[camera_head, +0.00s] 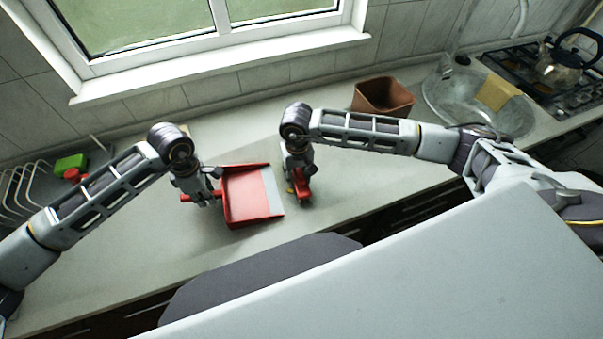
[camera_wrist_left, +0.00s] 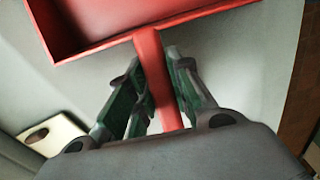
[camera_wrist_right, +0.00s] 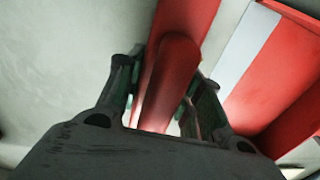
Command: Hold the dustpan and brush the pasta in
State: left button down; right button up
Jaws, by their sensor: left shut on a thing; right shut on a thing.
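The red dustpan (camera_head: 240,196) lies at the middle of the counter, its grey lip facing right. My left gripper (camera_head: 213,194) is shut on the dustpan's handle, which shows between the fingers in the left wrist view (camera_wrist_left: 158,80). My right gripper (camera_head: 301,184) is right of the lip, low over the counter. It is shut on the red handle of the brush (camera_wrist_right: 172,85); only a little red of the brush shows in the head view (camera_head: 303,192). In the right wrist view the dustpan (camera_wrist_right: 285,85) is close by on the right. I cannot make out any pasta clearly.
A brown container (camera_head: 383,97) stands at the back, behind my right arm. A sink (camera_head: 470,98) and a kettle (camera_head: 562,65) are at the far right. A green block (camera_head: 70,163) and a wire rack (camera_head: 22,190) are at the left. The counter in front of the dustpan is clear.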

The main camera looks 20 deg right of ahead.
aim_at(255, 193)
jog(key=shift+w+a, duration=0.1)
jog(key=shift+a, duration=1.8)
jog(key=shift+a, duration=0.1)
jog(key=shift+w+a+r, duration=0.1)
jog(key=shift+a, duration=1.75)
jog(key=shift+a, duration=0.15)
jog(key=shift+w+a+r, duration=0.1)
jog(key=shift+a, duration=0.85)
jog(key=shift+w+a+r, duration=0.1)
jog(key=shift+a, duration=0.85)
jog(key=shift+a, duration=0.15)
jog(key=shift+a, duration=0.95)
jog(key=shift+r, duration=0.15)
